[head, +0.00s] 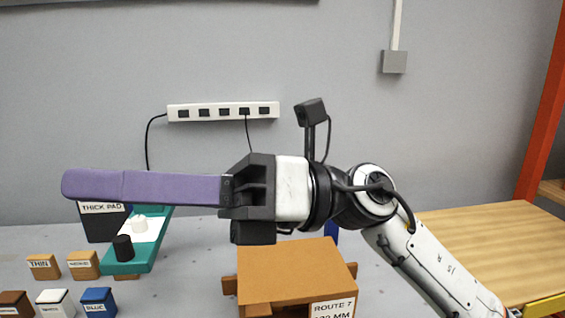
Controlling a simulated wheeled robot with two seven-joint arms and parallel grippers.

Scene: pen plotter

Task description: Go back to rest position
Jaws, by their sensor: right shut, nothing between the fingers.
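My right gripper (85,184) is in the middle left of the head view. Its arm comes in from the lower right. Its long purple fingers point left and lie together, with nothing between them. They are raised in front of the table's back area and cover the top of a dark box labelled THICK PAD (103,228). My left gripper is not in view.
Below the fingers is a teal board (150,252) with a white sheet, a black cylinder (123,247) and a white one. Several small labelled blocks stand lower left. An orange-brown box (290,270) labelled ROUTE 7 sits below my wrist. A wooden tabletop (490,245) is at right.

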